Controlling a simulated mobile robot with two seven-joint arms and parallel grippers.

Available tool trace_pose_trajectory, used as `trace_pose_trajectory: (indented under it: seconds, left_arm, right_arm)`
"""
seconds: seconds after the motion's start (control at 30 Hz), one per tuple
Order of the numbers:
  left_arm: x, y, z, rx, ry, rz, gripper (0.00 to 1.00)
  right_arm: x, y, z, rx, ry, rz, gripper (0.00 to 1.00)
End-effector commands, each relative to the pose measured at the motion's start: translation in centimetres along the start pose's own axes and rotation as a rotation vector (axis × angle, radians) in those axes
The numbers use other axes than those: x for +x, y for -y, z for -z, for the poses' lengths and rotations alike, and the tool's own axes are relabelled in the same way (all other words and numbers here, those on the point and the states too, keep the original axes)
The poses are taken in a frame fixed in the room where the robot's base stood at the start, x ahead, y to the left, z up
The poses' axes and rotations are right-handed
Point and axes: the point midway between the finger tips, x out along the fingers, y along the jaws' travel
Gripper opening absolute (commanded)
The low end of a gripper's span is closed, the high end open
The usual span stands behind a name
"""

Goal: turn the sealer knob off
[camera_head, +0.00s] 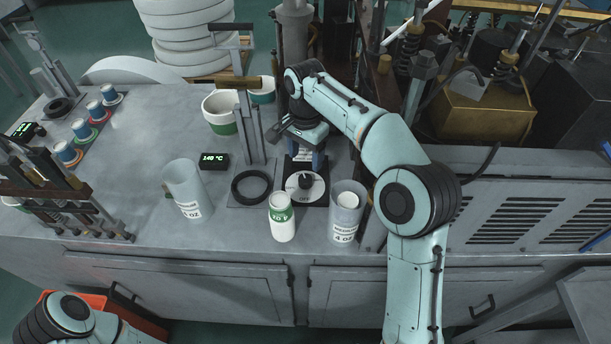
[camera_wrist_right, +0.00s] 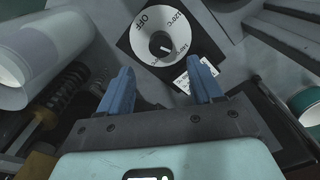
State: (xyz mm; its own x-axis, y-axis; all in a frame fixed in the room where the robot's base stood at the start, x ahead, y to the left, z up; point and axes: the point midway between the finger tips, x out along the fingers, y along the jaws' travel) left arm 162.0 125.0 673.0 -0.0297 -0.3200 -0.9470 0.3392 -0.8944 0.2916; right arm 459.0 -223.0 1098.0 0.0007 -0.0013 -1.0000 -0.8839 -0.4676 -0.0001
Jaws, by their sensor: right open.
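The sealer knob (camera_head: 305,180) is a small black knob in the middle of a white dial (camera_head: 306,194) on a black plate on the bench. The dial is marked OFF at its near edge. In the right wrist view the knob (camera_wrist_right: 162,46) has a short white mark, and the dial (camera_wrist_right: 143,48) reads OFF, 120°C and 140°C. I cannot tell the exact setting. My right gripper (camera_wrist_right: 160,76) is open and empty, its blue fingers apart and short of the knob. In the head view it hangs just behind the dial. My left gripper is out of view.
A black ring (camera_head: 252,201) and a 140 °C display (camera_head: 214,161) are left of the dial. Green-banded tubs (camera_head: 221,127) are behind.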

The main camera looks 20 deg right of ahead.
Motion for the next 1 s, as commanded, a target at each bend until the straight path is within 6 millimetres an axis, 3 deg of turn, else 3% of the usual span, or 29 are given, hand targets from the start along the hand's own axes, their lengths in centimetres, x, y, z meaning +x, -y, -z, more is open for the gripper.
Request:
trace_pose_trajectory:
  seconds: [0.03, 0.1, 0.33, 0.53, 0.83, 0.87, 1.0]
  left_arm:
    - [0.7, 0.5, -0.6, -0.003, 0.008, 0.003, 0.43]
    - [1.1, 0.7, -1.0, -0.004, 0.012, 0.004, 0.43]
    - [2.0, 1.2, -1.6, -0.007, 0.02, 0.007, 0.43]
    - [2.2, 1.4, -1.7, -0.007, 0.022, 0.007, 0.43]
    - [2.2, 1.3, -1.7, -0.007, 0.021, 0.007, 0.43]
    - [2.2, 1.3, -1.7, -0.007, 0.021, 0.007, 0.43]
    - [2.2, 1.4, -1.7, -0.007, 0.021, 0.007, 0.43]
  right_arm:
    - [1.8, -0.2, -0.1, 0.001, 0.003, -0.007, 0.65]
    - [3.2, -0.2, -0.1, 0.001, 0.003, -0.005, 0.65]
    - [7.0, -0.1, -0.1, 0.0, 0.002, -0.003, 0.65]
    - [8.4, 0.0, 0.0, 0.0, 0.0, 0.0, 0.65]
    - [8.6, 0.0, 0.0, 0.0, 0.0, 0.001, 0.65]
    - [8.5, 0.0, 0.0, 0.0, 0.0, 0.001, 0.59]
    - [8.5, 0.0, 0.0, 0.0, 0.0, 0.001, 0.13]
